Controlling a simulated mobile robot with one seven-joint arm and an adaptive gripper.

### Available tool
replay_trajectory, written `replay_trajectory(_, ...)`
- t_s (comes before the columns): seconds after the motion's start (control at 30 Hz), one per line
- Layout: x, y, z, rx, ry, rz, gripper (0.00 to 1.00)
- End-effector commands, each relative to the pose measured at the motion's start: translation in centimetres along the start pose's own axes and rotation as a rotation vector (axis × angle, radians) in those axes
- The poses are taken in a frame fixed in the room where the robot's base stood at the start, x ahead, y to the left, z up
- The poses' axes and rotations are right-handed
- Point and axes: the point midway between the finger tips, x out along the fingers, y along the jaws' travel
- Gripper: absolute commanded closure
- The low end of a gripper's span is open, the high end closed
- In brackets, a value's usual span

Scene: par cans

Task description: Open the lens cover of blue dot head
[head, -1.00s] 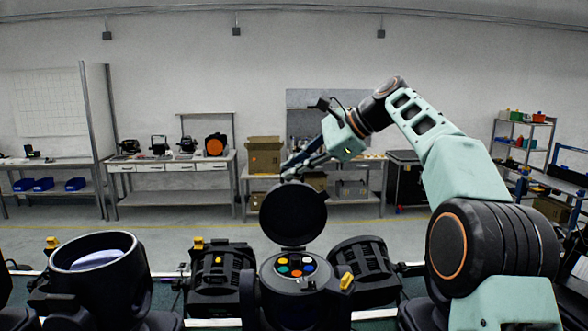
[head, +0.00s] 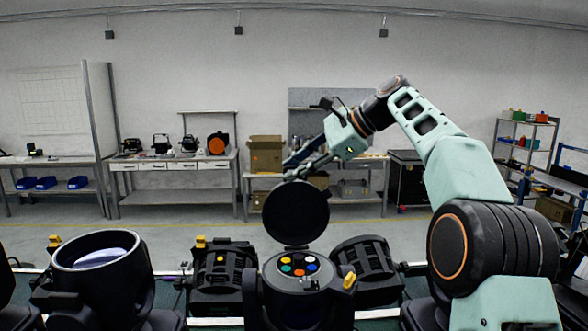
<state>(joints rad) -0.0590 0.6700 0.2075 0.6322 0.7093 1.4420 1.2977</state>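The middle par can head (head: 296,290) faces up, with several coloured dots, one of them blue, on its exposed round face (head: 290,266). Its round black lens cover (head: 296,212) stands upright at the back edge of that face, swung open. My gripper (head: 290,174) is just above and behind the top rim of the cover. Its fingers point down and left; whether they touch the rim or how far apart they are is not clear. The lower face of the cover toward me is unobstructed.
An open-topped head (head: 100,262) with a visible lens stands on the left. Dark heads with ribbed bodies stand beside the middle one, at left (head: 224,275) and right (head: 366,268). Behind are workbenches (head: 180,172), a cardboard box (head: 266,155) and shelves (head: 522,150).

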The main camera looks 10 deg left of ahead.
Motion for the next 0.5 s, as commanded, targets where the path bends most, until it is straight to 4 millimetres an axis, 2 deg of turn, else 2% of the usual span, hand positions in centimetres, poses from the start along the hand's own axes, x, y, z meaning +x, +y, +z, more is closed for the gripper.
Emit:
replay_trajectory(0.3,-5.1,0.0,-0.1,0.000,0.001,-0.001,0.76)
replay_trajectory(0.5,-6.7,0.0,0.0,0.000,-0.001,0.001,0.76)
